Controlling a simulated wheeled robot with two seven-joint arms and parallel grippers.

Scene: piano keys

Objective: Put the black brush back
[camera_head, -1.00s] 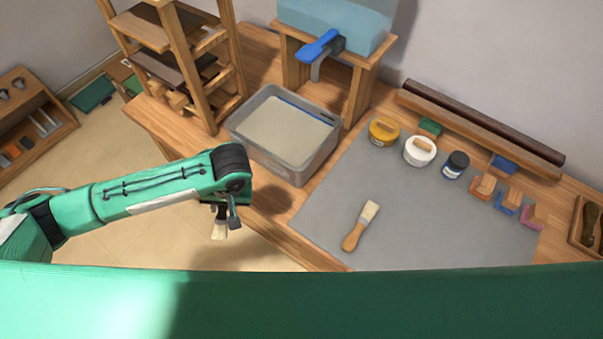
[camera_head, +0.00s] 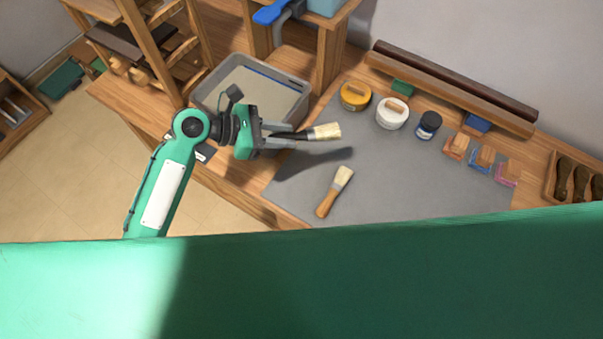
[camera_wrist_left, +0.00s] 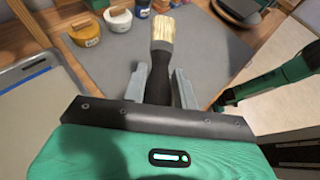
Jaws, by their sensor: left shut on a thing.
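My left gripper (camera_head: 290,138) is shut on the black brush (camera_head: 325,132). The brush has a black handle and pale bristles, and it is held above the grey mat (camera_head: 400,185) with its bristles pointing right. In the left wrist view the brush's black handle (camera_wrist_left: 158,78) sits between the two grey fingers, bristles pointing away from the gripper. A second brush with a wooden handle (camera_head: 327,204) and pale bristles lies on the mat below and to the right of the gripper. My right gripper is not in the head view.
A grey tub of water (camera_head: 297,112) stands behind the gripper. Yellow (camera_head: 354,96), white (camera_head: 391,116) and dark blue (camera_head: 428,125) jars stand at the mat's back. Several small wooden-handled blocks (camera_head: 483,158) sit at right. The mat's middle is clear.

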